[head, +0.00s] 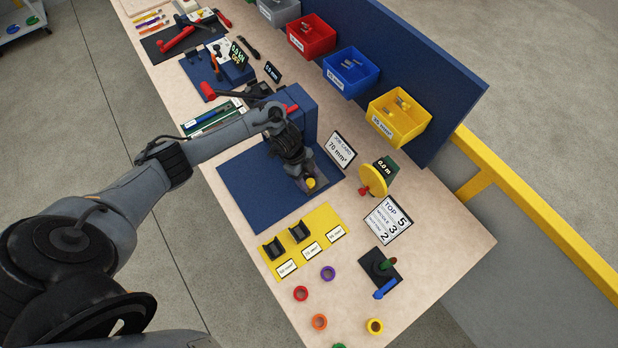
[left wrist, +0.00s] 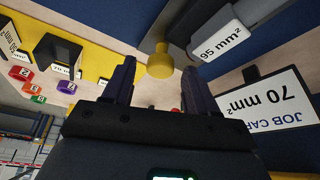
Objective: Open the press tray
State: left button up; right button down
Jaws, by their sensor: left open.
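The blue press (head: 304,112) stands on a dark blue mat (head: 245,190) near the middle of the bench, partly hidden by my left arm. A yellow round knob (head: 310,183) shows at its front; it also shows in the left wrist view (left wrist: 160,62). A grey part marked 95 mm² (left wrist: 217,40) is beside the knob there. My left gripper (head: 301,176) is open over the mat. In the left wrist view its two dark fingers (left wrist: 159,78) point towards the knob, one on each side; I cannot tell whether they touch it. The tray's body is mostly hidden.
A job card reading 70 mm² (head: 341,149) stands right of the gripper. A yellow die holder (head: 322,221) and several coloured rings lie nearer the bench end. Yellow (head: 400,116), blue (head: 351,72) and red (head: 311,36) bins line the back panel.

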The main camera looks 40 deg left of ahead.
pick_arm(q)
jog(key=shift+d+f, duration=0.15)
jog(key=shift+f, duration=0.2)
grip_shut()
